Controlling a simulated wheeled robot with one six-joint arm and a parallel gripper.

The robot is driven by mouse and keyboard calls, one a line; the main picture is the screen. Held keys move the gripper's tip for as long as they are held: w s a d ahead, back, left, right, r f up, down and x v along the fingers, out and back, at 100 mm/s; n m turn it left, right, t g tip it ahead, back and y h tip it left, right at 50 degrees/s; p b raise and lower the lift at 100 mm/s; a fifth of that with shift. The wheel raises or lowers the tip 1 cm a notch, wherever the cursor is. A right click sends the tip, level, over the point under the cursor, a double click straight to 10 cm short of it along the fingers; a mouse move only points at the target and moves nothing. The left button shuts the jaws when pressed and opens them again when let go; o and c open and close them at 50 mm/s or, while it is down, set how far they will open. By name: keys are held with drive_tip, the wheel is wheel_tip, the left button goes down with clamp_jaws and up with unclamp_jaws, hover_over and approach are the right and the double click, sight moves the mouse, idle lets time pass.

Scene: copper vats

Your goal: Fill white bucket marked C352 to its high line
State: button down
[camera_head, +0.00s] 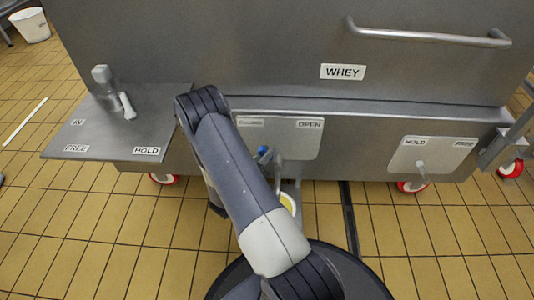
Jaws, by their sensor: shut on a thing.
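A steel vat with a sign reading WHEY (342,72) fills the back. Its low panel (305,138) has a label reading OPEN at right and a partly covered label at left. A blue-tipped part (264,151) and a grey spout-like pipe (280,170) show beside my arm. Below them, a pale rim with yellow inside (289,203) shows on the floor side, mostly hidden by my arm. It may be a bucket; no mark or line on it can be read. My gripper is hidden behind my arm.
A steel shelf (110,135) at left carries a lever and labels including HOLD. A right panel (432,153) has a small lever and HOLD label. Another white bucket (30,25) stands far left, its mark unreadable. The tiled floor at left is mostly clear.

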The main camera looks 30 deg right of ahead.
drive_tip(key=c, duration=1.3)
unclamp_jaws()
drive_tip(key=shift+a, duration=0.1)
drive_tip(key=shift+p+v, duration=1.4)
drive_tip(key=shift+v, duration=4)
